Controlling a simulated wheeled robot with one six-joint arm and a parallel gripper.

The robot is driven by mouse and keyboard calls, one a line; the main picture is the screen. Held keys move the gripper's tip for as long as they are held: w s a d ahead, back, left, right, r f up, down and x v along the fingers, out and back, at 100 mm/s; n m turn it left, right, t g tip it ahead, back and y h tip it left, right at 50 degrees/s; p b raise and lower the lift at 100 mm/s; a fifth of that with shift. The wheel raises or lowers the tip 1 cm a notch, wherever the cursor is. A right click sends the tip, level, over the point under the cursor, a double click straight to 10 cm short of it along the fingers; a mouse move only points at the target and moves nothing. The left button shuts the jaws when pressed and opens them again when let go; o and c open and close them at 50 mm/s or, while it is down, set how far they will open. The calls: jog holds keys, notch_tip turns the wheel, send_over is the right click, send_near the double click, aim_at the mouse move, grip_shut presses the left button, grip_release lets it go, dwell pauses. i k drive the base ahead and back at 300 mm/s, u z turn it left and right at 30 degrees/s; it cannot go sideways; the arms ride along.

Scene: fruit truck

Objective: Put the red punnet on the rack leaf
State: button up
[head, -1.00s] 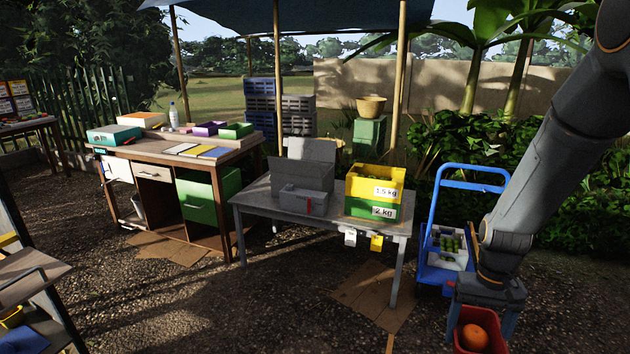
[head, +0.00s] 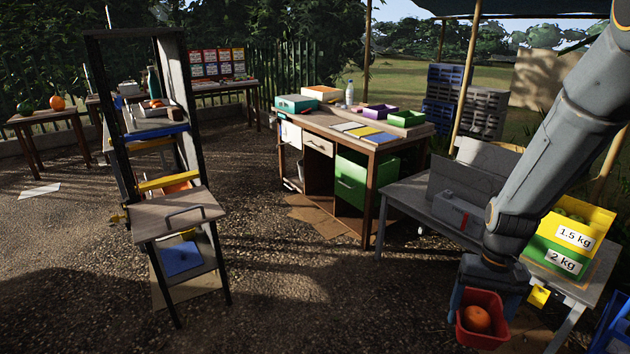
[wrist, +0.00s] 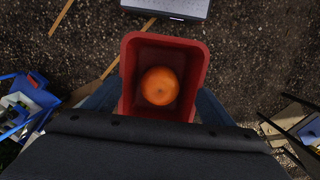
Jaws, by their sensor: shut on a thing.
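My gripper (head: 487,300) is shut on the red punnet (head: 482,334), which holds an orange fruit (head: 477,318). In the wrist view the punnet (wrist: 129,78) is upright between the fingers, with the orange (wrist: 159,86) at its bottom. The rack (head: 160,160) stands at the left of the head view. Its wooden leaf (head: 160,217), with a dark handle, sticks out level at the front. The punnet is well to the right of the leaf and apart from it.
A wooden desk (head: 385,152) with boxes and a green drawer stands behind, between rack and gripper. A grey table (head: 400,205) with a yellow crate (head: 592,216) and a green crate (head: 552,257) is beside my arm. Gravel ground between gripper and rack is clear.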

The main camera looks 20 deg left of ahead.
aim_at(168, 210)
jog(key=u, duration=0.8)
jog(key=i, duration=0.7)
jog(key=u, duration=0.6)
